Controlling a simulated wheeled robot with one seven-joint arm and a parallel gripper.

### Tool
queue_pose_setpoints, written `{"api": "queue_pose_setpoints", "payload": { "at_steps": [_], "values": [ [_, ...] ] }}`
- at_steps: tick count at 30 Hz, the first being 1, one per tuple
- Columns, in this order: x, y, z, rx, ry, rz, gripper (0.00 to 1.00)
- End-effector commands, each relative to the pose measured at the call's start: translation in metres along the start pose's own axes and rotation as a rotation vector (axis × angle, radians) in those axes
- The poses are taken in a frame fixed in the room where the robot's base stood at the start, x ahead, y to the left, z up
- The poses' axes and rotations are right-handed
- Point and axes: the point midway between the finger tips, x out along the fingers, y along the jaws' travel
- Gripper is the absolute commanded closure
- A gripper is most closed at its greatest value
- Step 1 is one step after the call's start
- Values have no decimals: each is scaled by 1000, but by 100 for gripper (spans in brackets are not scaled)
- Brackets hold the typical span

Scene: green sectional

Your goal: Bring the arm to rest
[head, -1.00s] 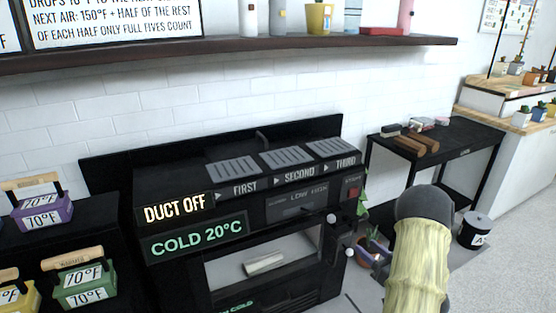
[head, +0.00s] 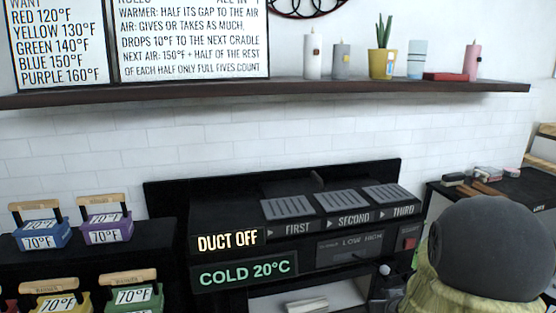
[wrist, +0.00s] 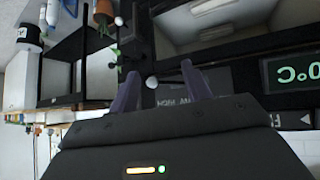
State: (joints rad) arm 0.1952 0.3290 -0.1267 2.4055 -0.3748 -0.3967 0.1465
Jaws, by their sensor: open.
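My gripper (wrist: 161,82) shows in the wrist view with its two purple-grey fingers spread apart and nothing between them. In the head view, my arm's dark rounded joint and yellowish sleeve fill the lower right, in front of the black side table. The gripper cannot be made out clearly there.
The black machine (head: 340,222) stands against the white tiled wall. A dark shelf (head: 270,94) with candles and a potted plant runs above it. Coloured handled blocks (head: 106,228) stand on black steps at left. A black side table (head: 530,187) is at right.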

Motion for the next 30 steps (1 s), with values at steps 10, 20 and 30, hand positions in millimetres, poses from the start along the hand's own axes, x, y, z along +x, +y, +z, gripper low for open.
{"api": "queue_pose_setpoints", "payload": {
  "at_steps": [10, 20, 30],
  "values": [
    [-79, -70, 64, -6, -349, -47, 52],
    [-142, -105, 98, -25, -550, -111, 52],
    [-180, -99, 59, -24, -547, -109, 52]
  ]
}}
